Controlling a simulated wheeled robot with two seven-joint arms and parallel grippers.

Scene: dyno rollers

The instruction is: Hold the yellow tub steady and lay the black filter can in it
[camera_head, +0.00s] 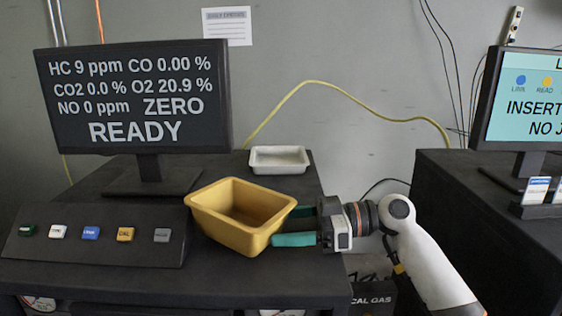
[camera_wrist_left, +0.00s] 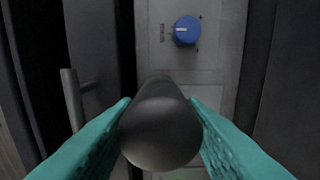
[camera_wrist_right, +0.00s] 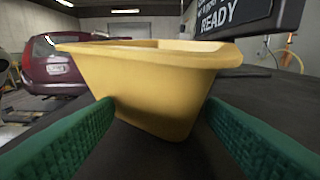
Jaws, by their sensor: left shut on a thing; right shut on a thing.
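The yellow tub (camera_head: 222,230) stands at the front right of the black bench top, its open top facing up. The inside that shows is empty. My right gripper (camera_head: 283,226) comes in from the right and is shut on the tub's end, one teal finger on each side. In the right wrist view the tub (camera_wrist_right: 160,85) sits between the green fingers (camera_wrist_right: 160,107). In the left wrist view my left gripper (camera_wrist_left: 162,112) is shut on the black filter can (camera_wrist_left: 160,130), whose rounded end faces the camera. The left arm and the can are outside the head view.
A monitor (camera_head: 140,100) reading READY stands behind a button panel (camera_head: 95,240) left of the tub. A white tray (camera_head: 279,168) lies behind the tub. A second bench (camera_head: 480,220) with a screen is at right. A blue knob (camera_wrist_left: 186,30) shows in the left wrist view.

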